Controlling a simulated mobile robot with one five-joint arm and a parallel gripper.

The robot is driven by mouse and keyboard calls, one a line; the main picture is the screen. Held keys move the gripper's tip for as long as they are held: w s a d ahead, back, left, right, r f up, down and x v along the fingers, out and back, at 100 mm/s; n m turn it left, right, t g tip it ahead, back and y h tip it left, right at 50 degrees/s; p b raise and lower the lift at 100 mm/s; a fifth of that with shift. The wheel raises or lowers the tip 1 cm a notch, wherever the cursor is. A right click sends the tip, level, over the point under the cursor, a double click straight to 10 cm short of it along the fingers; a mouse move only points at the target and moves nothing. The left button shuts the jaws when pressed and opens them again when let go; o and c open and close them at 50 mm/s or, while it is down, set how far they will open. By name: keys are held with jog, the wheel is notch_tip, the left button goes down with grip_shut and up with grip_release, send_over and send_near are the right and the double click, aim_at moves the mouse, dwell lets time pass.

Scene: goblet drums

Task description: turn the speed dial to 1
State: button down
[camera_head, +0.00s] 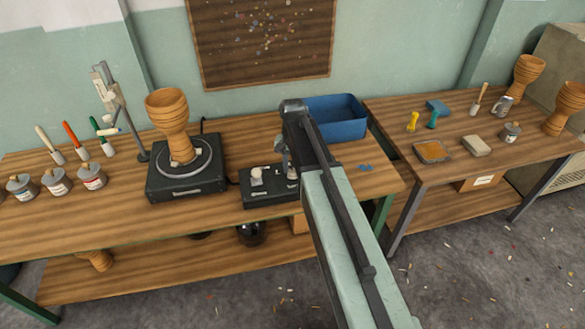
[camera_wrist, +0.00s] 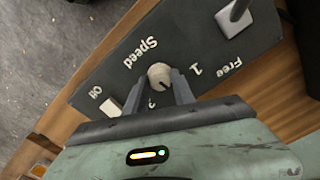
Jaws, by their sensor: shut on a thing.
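The speed dial is a small pale round knob (camera_wrist: 159,75) on a dark control box (camera_wrist: 105,75), seen in the wrist view. Printed marks "Speed", "1" and "2" stand around it. My gripper (camera_wrist: 164,85) has its two fingers on either side of the knob and is shut on it. A small dark mark shows on the knob's face, but I cannot tell exactly which number it points to. In the head view my gripper (camera_head: 290,172) reaches down to the control box (camera_head: 262,199), and the arm hides part of the box and the dial.
A white switch (camera_wrist: 110,107) marked "Off" and a grey lever (camera_wrist: 235,14) near "Free" flank the dial. A turntable (camera_head: 160,188) bearing a wooden goblet drum (camera_head: 168,110) stands left of the box. A blue bin (camera_head: 340,128) stands behind my arm.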

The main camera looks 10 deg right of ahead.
aim_at(293, 170)
jog(key=n, duration=0.5)
jog(key=shift+n, duration=2.4)
jog(key=c, duration=1.1)
grip_release()
jog(key=shift+o, duration=0.2)
jog(key=shift+r, duration=0.15)
notch_tip(293, 170, up, 8)
jog(key=p, duration=0.7)
jog(key=shift+f+p, duration=0.25)
jog(key=shift+p, duration=0.1)
